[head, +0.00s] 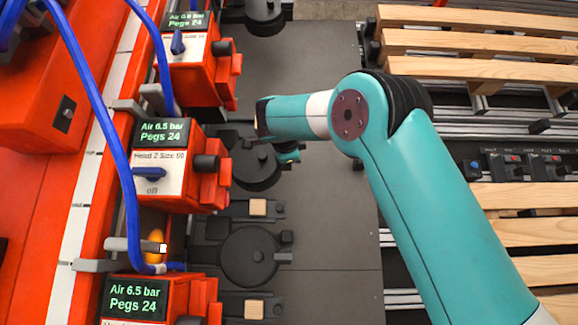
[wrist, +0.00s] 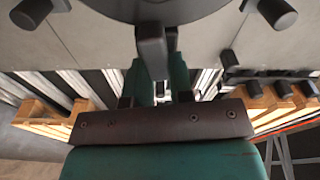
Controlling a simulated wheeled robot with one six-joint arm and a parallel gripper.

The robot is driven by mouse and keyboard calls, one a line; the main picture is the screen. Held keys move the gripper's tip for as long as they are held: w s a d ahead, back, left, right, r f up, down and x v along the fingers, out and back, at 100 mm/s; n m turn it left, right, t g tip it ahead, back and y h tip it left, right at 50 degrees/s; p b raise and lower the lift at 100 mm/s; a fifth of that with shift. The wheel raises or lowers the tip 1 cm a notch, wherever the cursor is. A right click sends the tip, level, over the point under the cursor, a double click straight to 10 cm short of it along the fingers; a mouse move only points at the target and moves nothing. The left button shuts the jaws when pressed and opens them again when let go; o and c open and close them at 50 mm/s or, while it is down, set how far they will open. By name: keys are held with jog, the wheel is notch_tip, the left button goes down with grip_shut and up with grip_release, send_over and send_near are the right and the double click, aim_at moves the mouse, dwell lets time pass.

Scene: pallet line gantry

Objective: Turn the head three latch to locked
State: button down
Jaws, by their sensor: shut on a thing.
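My gripper (wrist: 160,78) is shut on a short black latch tab (wrist: 151,45) at the edge of a round black disc (wrist: 160,8) in the wrist view. In the head view my gripper (head: 290,155) is mostly hidden under my teal wrist, at the right edge of the middle black disc (head: 255,170). The middle orange head's panel (head: 158,165) reads Head 2, with a blue knob (head: 150,174) at off. I cannot read a head three label, nor tell whether the held latch is locked.
Another black disc (head: 248,256) with its own tab lies nearer, and one (head: 265,14) lies at the top. Blue hoses (head: 103,105) run along the orange heads at left. Wooden pallets (head: 480,42) and rails lie at right. Grey deck (head: 330,245) is clear below my arm.

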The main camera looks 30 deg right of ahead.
jog(key=shift+f+m+b, duration=0.25)
jog(key=shift+m+b, duration=0.55)
jog(key=shift+m, duration=0.3)
jog(key=c, duration=1)
grip_release()
jog(key=shift+s, duration=0.1)
jog(key=b+v, duration=0.1)
jog(key=v, duration=1.6)
jog(key=shift+a+r+b, duration=0.2)
jog(key=shift+b, duration=0.15)
